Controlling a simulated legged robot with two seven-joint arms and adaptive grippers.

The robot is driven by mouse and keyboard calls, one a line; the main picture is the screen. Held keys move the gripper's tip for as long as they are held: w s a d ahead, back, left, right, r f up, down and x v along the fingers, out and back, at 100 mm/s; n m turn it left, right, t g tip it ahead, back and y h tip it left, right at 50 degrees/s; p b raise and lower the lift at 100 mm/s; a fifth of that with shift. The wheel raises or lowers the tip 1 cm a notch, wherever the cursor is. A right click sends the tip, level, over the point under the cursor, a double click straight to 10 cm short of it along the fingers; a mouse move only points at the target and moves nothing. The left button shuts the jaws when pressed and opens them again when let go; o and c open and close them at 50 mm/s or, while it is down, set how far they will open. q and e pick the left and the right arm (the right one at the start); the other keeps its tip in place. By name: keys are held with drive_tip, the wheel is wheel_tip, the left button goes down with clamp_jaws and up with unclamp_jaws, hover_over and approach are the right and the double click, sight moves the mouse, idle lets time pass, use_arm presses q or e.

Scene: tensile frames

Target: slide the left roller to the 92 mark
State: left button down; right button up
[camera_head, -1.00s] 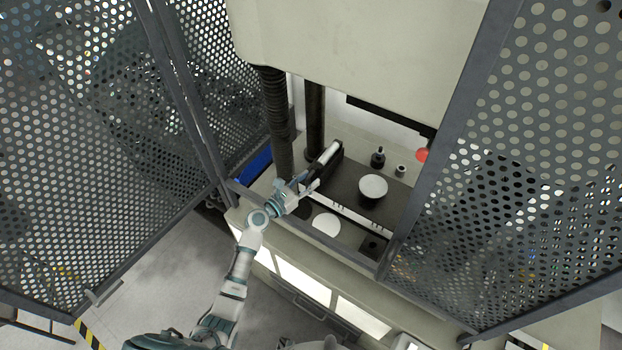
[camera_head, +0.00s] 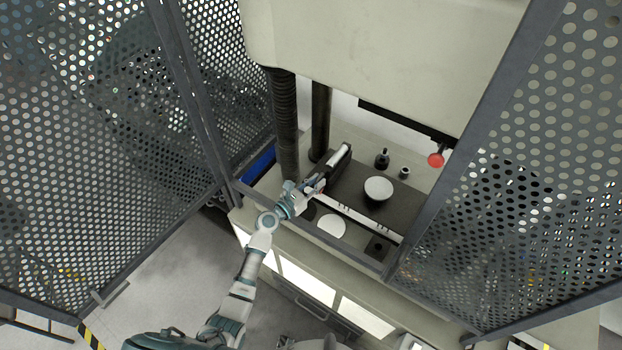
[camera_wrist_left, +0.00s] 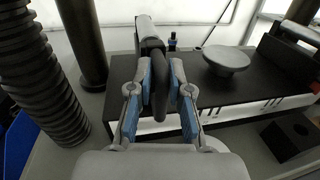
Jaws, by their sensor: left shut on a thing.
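The left roller (camera_head: 339,154) is a pale cylinder in a dark holder at the left end of the dark bed (camera_head: 356,190). It also shows at the upper middle of the left wrist view (camera_wrist_left: 147,32). My left gripper (camera_head: 318,182) is at the roller's near end. In the left wrist view its blue-padded fingers (camera_wrist_left: 160,88) are shut on the dark part of the left roller's holder, one finger on each side. A pale scale strip (camera_head: 352,212) runs along the bed's front edge. Its marks are too small to read. My right gripper is not in view.
A round pale plate (camera_head: 379,188) stands on the bed's middle, right of my gripper. A ribbed column (camera_head: 284,118) and a dark column (camera_head: 320,115) stand close on the left. Perforated doors (camera_head: 515,150) flank the opening. A red knob (camera_head: 436,160) is at the right.

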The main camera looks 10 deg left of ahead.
use_arm(q)
drive_tip(key=s+d+p, duration=0.2)
drive_tip(key=s+d, duration=0.1)
drive_tip(key=d, duration=0.5)
drive_tip(key=shift+r, duration=0.2)
drive_tip(key=c, duration=1.2)
unclamp_jaws()
drive_tip(key=v, duration=1.1)
drive_tip(key=shift+s+a+f, duration=0.1)
drive_tip(key=shift+a+f, duration=0.2)
drive_tip(key=shift+a, duration=0.15)
drive_tip(key=shift+s+a, duration=0.15)
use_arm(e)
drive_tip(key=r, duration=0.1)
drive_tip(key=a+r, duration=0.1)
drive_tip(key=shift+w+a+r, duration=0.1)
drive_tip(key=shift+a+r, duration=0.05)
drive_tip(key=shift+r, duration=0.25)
